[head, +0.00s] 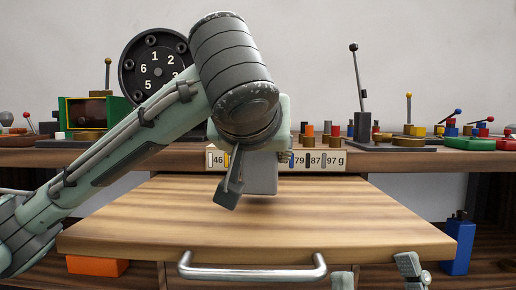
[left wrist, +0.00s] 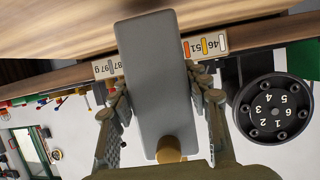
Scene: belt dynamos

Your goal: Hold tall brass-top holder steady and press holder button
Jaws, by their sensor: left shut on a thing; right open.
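The tall brass-top holder is a grey upright block (head: 262,174) in the middle of the head view, partly hidden behind my left gripper (head: 248,182). In the left wrist view the grey block (left wrist: 155,75) fills the middle, with its round brass top (left wrist: 168,150) close to my palm. My left gripper's fingers (left wrist: 160,95) are shut on its two sides. I cannot tell whether its lower end touches the wooden board. I cannot make out a separate button. My right gripper (head: 378,277) is open and empty at the bottom edge of the head view, right of the handle.
A bare wooden board (head: 340,215) with a metal handle (head: 252,272) lies below the held block. Behind it a shelf (head: 410,158) carries a number dial (head: 150,60), a lever stand (head: 358,90) and several coloured pieces. A blue block (head: 458,245) stands at lower right.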

